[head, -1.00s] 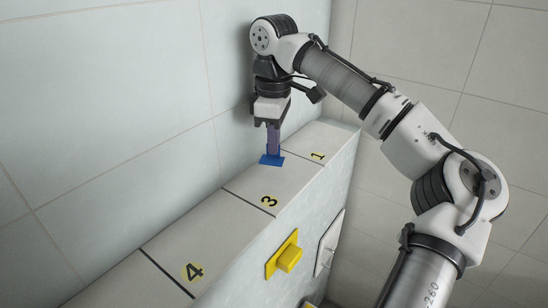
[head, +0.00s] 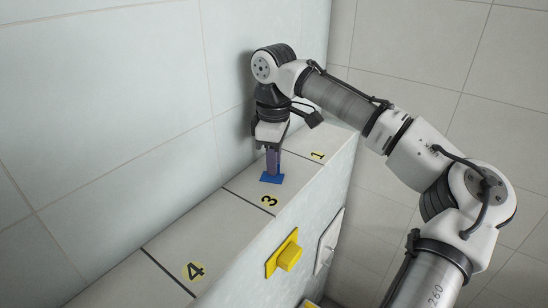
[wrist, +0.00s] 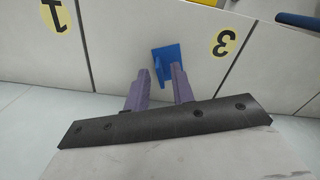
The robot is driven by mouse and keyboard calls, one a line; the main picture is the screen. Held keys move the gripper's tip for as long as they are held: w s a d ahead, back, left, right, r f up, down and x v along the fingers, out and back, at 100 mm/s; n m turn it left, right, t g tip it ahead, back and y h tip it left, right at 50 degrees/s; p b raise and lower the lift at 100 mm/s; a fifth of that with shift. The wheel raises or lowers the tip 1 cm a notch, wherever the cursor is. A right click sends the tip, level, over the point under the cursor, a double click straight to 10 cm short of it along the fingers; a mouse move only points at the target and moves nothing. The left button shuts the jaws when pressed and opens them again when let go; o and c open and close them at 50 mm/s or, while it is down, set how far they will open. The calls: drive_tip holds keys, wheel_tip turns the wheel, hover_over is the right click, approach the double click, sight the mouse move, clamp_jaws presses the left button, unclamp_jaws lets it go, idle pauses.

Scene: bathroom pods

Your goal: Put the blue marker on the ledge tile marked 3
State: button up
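The blue marker (head: 272,178) has a flat square base with an upright part. It is over the ledge tile marked 3 (head: 244,183), behind the yellow number label; I cannot tell whether its base touches the tile. My gripper (head: 273,172) points down from above, with purple fingers at the marker's upper part.
Tile 4 (head: 170,240) lies nearer on the left, bare. Tile 1 (head: 325,140) lies farther along the ledge. A wall (head: 110,100) rises behind the ledge. A yellow fixture (head: 287,255) and a white plate (head: 328,243) are on the ledge's front face.

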drive_tip(key=shift+r, duration=0.1)
wheel_tip(320, 180, up, 12)
idle(0.5)
idle(0.4)
